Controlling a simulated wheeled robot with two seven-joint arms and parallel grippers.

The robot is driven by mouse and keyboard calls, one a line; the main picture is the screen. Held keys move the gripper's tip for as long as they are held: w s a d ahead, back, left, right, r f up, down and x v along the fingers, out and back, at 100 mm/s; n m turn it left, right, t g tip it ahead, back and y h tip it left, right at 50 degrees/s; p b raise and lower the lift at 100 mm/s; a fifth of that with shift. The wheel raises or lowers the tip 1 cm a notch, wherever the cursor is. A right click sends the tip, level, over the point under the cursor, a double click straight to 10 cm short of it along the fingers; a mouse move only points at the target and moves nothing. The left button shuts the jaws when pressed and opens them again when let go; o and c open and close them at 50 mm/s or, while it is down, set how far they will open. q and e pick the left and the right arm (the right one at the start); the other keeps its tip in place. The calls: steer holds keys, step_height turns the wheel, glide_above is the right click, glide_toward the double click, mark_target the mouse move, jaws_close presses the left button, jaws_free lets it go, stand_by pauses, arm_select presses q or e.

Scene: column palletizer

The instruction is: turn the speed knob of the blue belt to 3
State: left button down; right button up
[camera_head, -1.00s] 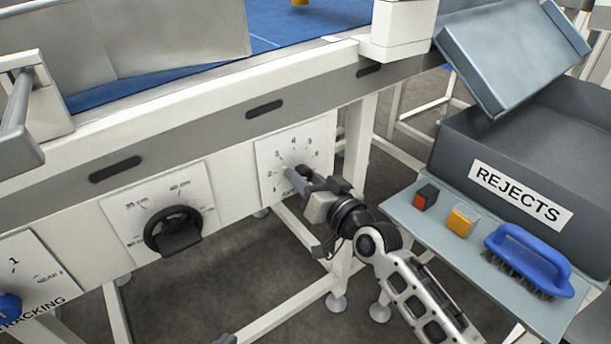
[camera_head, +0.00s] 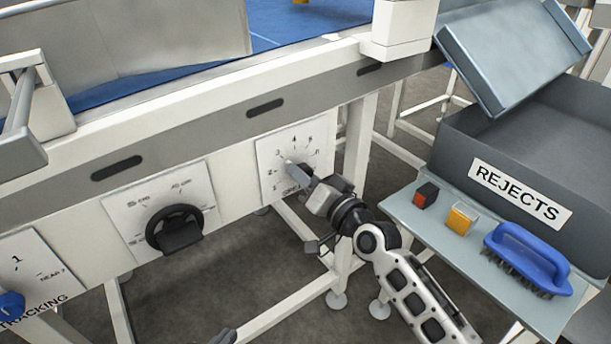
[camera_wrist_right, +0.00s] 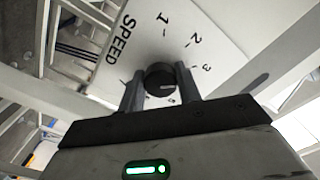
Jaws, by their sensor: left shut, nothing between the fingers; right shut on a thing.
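The speed dial plate (camera_head: 264,150) is on the white belt frame, with numbers around its knob. In the right wrist view the plate (camera_wrist_right: 215,35) shows "SPEED", 1, 2 and 3. My right gripper (camera_head: 300,171) is at this dial, and its two fingers (camera_wrist_right: 160,80) are shut on the round dark speed knob (camera_wrist_right: 158,74), one on each side. A pale mark shows on the knob's face, but I cannot tell which number it points to. The fingers partly hide the knob in the head view.
A black knob (camera_head: 174,230) on a cm scale and a blue tracking knob (camera_head: 10,305) sit further left on the frame. The blue belt (camera_head: 285,28) runs above. At right are the rejects bin (camera_head: 459,150) and a shelf (camera_head: 404,212) with a blue brush (camera_head: 527,259).

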steer(key=o, duration=1)
steer(key=shift+c, duration=0.2)
steer(key=v, duration=1.6)
steer(key=shift+p, duration=0.3)
